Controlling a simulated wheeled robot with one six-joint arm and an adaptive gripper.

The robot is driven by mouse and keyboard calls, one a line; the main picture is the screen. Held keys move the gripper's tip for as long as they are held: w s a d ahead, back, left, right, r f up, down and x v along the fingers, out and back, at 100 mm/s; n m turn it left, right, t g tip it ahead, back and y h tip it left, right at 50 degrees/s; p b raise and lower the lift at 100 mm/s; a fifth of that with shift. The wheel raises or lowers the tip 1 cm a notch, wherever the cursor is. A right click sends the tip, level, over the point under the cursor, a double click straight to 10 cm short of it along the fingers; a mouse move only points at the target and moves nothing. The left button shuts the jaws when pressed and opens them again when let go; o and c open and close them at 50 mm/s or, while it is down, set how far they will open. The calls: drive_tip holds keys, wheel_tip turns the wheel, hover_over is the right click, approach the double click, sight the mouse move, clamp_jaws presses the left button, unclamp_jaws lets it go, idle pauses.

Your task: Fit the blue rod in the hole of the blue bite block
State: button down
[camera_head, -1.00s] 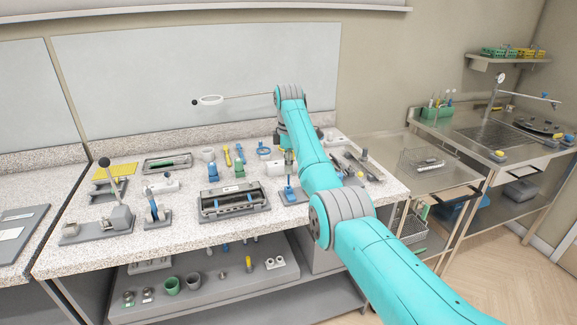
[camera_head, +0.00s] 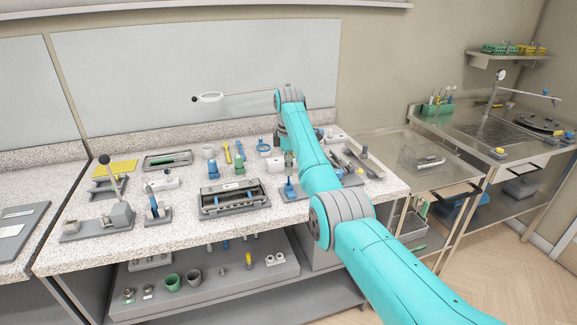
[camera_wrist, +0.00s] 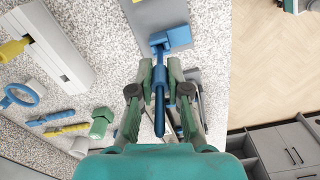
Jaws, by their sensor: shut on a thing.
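My gripper (camera_wrist: 160,66) is shut on the blue rod (camera_wrist: 160,100), which lies lengthwise between its fingers in the wrist view. The rod's far end is close to the blue bite block (camera_wrist: 178,38), which sits on a grey plate just beyond the fingertips. I cannot tell whether the rod's tip is in the block's hole or only in front of it. In the head view my gripper (camera_head: 289,160) is above the blue piece (camera_head: 289,187) on its grey base near the counter's front edge, partly covered by my arm.
A grey tray-like fixture (camera_head: 234,198) stands left of the block. Behind are a blue ring (camera_wrist: 22,95), a green piece (camera_wrist: 101,122) and yellow and blue tools. The counter's edge drops to the floor (camera_wrist: 275,60) on the right. A steel trolley (camera_head: 420,155) stands right.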

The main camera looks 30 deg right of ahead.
drive_tip(key=shift+f, duration=0.9)
drive_tip(key=c, duration=1.1)
unclamp_jaws()
drive_tip(key=shift+o, duration=0.2)
wheel_tip(320, 180, up, 8)
drive_tip(key=shift+f, duration=0.25)
